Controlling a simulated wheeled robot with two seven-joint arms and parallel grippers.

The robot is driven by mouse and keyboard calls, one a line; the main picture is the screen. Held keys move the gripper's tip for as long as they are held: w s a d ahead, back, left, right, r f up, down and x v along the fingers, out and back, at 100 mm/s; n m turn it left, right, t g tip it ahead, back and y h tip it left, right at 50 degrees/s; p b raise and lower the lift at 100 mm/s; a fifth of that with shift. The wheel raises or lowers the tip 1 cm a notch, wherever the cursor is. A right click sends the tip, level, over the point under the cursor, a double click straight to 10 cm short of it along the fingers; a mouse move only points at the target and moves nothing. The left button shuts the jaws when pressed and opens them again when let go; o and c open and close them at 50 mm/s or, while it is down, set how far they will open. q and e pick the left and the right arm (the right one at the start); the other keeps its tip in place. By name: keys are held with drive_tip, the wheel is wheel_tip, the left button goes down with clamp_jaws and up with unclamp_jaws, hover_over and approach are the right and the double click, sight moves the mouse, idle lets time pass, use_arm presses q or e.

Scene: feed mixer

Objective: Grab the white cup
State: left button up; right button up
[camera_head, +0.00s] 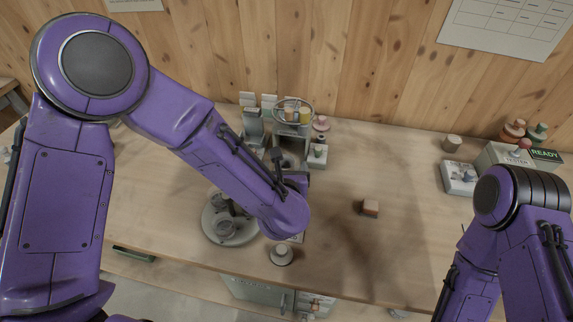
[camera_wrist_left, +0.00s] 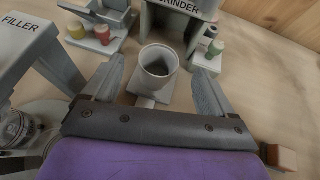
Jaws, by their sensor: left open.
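The white cup (camera_wrist_left: 158,66) stands upright in the left wrist view, in front of the grinder (camera_wrist_left: 178,12). Its open top faces the camera and its inside is dark. My left gripper (camera_wrist_left: 160,60) is open, with one finger on each side of the cup and a visible gap to each. In the head view my left gripper (camera_head: 290,170) is at the grinder's front, mostly covered by my own arm, and I cannot make out the cup clearly there. My right arm is at the lower right; its gripper is out of view.
The filler (camera_wrist_left: 25,45) stands left in the wrist view. Small colored bottles (camera_wrist_left: 102,33) flank the grinder. A brown block (camera_head: 370,207) lies on the open table to the right. A round tray (camera_head: 230,236) and a pale knobbed object (camera_head: 281,255) are near the front edge.

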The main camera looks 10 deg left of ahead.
use_arm(q)
drive_tip(key=shift+w+a+f, duration=0.15)
drive_tip(key=shift+w, duration=0.25)
drive_tip(key=p+x, duration=0.2)
drive_tip(key=x, duration=0.4)
drive_tip(key=shift+f, duration=0.15)
drive_tip(key=c, duration=1)
drive_tip(key=shift+c, duration=0.3)
